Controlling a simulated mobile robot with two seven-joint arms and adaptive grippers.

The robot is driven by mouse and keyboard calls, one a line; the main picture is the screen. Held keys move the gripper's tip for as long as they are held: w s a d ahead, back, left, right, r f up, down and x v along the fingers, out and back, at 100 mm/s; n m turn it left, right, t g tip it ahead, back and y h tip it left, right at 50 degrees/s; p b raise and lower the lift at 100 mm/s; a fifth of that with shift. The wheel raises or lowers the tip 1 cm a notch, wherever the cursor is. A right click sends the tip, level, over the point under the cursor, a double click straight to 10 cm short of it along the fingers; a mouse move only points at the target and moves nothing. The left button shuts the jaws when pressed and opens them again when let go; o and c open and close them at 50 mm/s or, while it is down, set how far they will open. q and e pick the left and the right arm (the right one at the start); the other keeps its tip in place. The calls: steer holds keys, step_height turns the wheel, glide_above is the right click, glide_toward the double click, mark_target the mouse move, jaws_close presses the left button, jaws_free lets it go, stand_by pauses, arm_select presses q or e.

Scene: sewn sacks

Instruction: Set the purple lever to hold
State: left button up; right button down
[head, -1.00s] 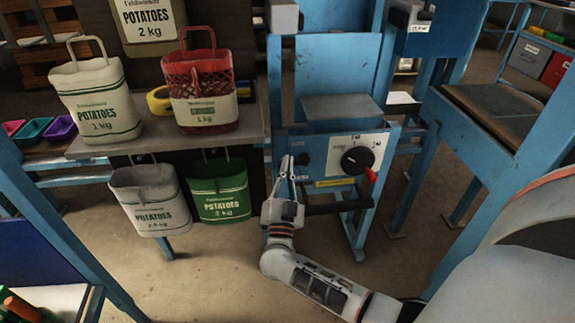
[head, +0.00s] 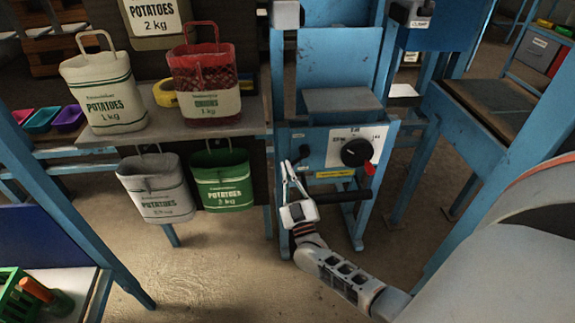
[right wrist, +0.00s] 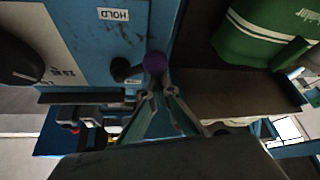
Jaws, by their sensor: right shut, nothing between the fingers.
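The purple lever's round knob (right wrist: 154,63) shows in the right wrist view, on a short arm from a black hub (right wrist: 122,70) on the blue panel. The lever points to the right in that picture. The HOLD label (right wrist: 113,14) is above the hub there, upside down; a second white label below the hub is partly hidden. My right gripper (right wrist: 157,88) is shut and empty, its tips just below the knob; I cannot tell whether they touch. In the head view the right gripper (head: 288,167) is at the panel's left edge, where I cannot make out the knob. My left gripper is not in view.
A black bar (head: 341,197) sticks out below. A green sack (head: 222,181) and a white sack (head: 157,190) hang left of the gripper. The floor in front is clear.

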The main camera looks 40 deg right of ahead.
arm_select(q)
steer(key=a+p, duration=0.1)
steer(key=p, duration=0.1)
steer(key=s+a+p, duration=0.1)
steer(key=p, duration=0.1)
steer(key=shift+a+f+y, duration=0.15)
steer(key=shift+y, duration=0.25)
arm_select(e)
steer(key=d+f+n+y, duration=0.1)
steer(key=n+y, duration=0.1)
steer(key=n, duration=0.2)
steer(key=s+d+f+n+g+y, duration=0.1)
steer(key=n+y, duration=0.1)
steer(key=n, duration=0.3)
steer(key=s+d+f+n+g+y, duration=0.1)
steer(key=n+y, duration=0.1)
steer(key=n, duration=0.2)
steer(key=shift+s+d+f+n+y, duration=0.15)
steer(key=shift+d+f+n+y, duration=0.15)
steer(key=shift+d+n, duration=0.1)
steer(key=shift+f, duration=0.15)
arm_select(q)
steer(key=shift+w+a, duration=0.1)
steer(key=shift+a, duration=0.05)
